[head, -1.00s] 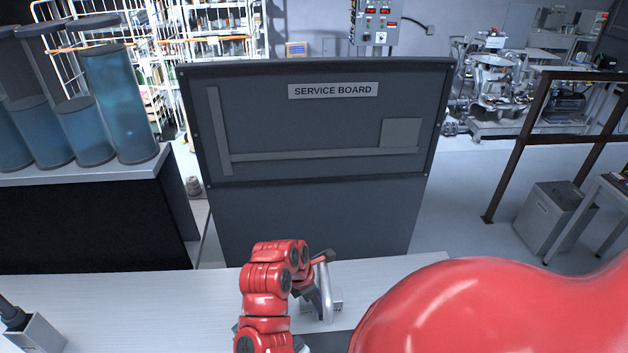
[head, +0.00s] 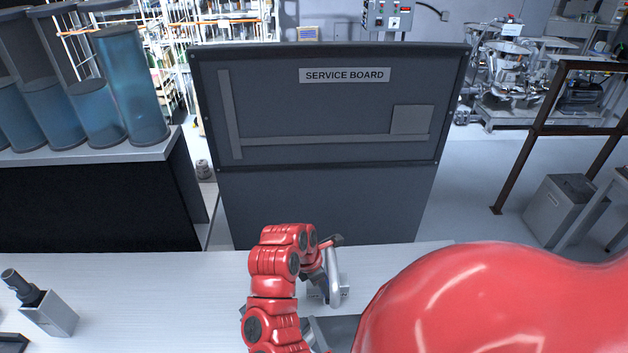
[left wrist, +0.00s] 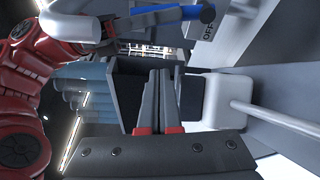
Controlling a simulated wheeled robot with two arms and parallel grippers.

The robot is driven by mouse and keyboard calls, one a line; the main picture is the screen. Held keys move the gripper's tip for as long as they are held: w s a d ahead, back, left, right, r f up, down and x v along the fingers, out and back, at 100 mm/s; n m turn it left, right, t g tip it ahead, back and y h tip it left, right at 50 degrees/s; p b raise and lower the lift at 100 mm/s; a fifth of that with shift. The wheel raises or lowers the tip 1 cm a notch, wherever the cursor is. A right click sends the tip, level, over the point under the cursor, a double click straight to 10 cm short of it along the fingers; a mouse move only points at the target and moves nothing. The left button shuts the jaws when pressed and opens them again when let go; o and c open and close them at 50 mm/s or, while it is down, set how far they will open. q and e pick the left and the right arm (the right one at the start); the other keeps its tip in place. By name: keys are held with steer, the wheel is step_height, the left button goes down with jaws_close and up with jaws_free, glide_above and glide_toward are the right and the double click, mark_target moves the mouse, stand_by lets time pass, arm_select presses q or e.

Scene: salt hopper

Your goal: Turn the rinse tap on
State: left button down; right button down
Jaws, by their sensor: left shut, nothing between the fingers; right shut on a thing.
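The silver curved pipe of the tap (head: 334,270) stands on a small base on the pale counter in the head view. My right gripper (head: 318,272), dark and small, is beside it, partly hidden by red arm links. In the left wrist view a blue lever (left wrist: 133,20) with a grey end runs along the top, near a plate marked OFF (left wrist: 208,31). My right gripper appears shut on this lever. My left gripper (left wrist: 157,75) is shut and empty, below the lever in that view. In the head view it is mostly hidden.
The pale counter (head: 150,290) is clear in its middle left. A grey box with a black handle (head: 50,314) stands at its left end. The service board (head: 330,110) stands behind the counter. Blue cylinders (head: 135,85) stand at far left. My red arm fills the lower right.

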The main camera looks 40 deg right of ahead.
arm_select(q)
steer(key=w+d, duration=0.6)
steer(key=shift+w, duration=0.25)
steer(key=shift+r, duration=0.1)
stand_by(0.4)
steer(key=shift+s+d, duration=0.1)
steer(key=shift+d, duration=0.05)
steer(key=shift+s+d+r+m, duration=0.2)
steer(key=shift+s+d+m, duration=0.1)
steer(key=shift+s+d, duration=0.1)
